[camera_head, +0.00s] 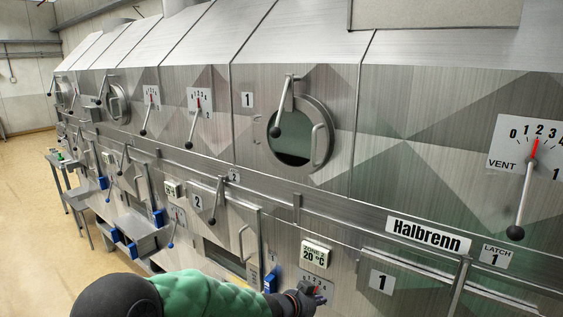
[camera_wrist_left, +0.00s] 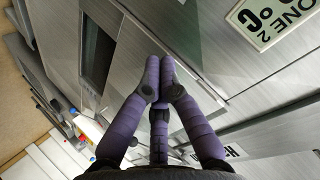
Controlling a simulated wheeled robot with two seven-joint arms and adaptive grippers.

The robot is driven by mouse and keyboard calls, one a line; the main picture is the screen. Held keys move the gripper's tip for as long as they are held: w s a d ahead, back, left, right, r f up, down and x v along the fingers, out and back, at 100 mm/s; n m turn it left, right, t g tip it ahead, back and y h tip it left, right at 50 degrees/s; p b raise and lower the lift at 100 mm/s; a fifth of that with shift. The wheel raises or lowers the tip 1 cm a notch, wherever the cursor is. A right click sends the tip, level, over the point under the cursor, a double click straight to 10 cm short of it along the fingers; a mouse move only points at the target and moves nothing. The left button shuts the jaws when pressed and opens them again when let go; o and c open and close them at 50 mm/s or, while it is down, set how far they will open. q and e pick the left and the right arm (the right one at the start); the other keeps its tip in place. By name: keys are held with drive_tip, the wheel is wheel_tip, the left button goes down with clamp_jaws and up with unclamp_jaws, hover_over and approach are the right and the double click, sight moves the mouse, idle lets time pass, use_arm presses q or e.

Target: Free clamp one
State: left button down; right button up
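A round porthole (camera_head: 300,132) in the steel hood has a lever with a black knob (camera_head: 276,131) hanging across its left side. A plate marked 1 (camera_head: 248,99) is left of it; I cannot tell for sure that this lever is clamp one. My left gripper (camera_head: 316,298) is low in the head view, in front of the lower panel below the Zone 2 display and well below the porthole. In the left wrist view its purple fingers (camera_wrist_left: 160,78) meet at the tips, with nothing visible between them. My right gripper is not in view.
A Zone 2 display (camera_head: 317,255) reads 20 °C above my left gripper. A Latch 1 plate (camera_head: 496,254) and a panel marked 1 (camera_head: 381,281) are at the right. A vent lever (camera_head: 516,232) hangs at far right. Open floor (camera_head: 25,220) is at left.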

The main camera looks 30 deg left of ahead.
sight(281, 106)
use_arm(q)
drive_tip(key=s+a+r+m+t+y+p, duration=0.1)
drive_tip(key=s+a+r+m+t+p, duration=0.1)
drive_tip(key=r, duration=1.4)
drive_tip(key=s+a+r+m+t+p, duration=0.2)
drive_tip(key=a+r+p, duration=0.3)
drive_tip(key=r, duration=1.2)
drive_tip(key=s+a+r+m+t+y+p, duration=0.1)
drive_tip(key=r+p, duration=0.5)
drive_tip(key=r, duration=1.1)
drive_tip(key=s+a+m+t, duration=0.1)
drive_tip(key=s+a+m, duration=0.1)
drive_tip(key=m, duration=0.1)
drive_tip(key=shift+s+a+t+y, duration=0.25)
drive_tip(key=shift+a+t+y, duration=0.05)
drive_tip(key=shift+w+r, duration=0.1)
drive_tip(key=w+a+p, duration=0.2)
drive_tip(key=w+a, duration=0.1)
drive_tip(key=w, duration=0.8)
drive_tip(key=shift+a+f, duration=0.2)
drive_tip(key=shift+a, duration=0.15)
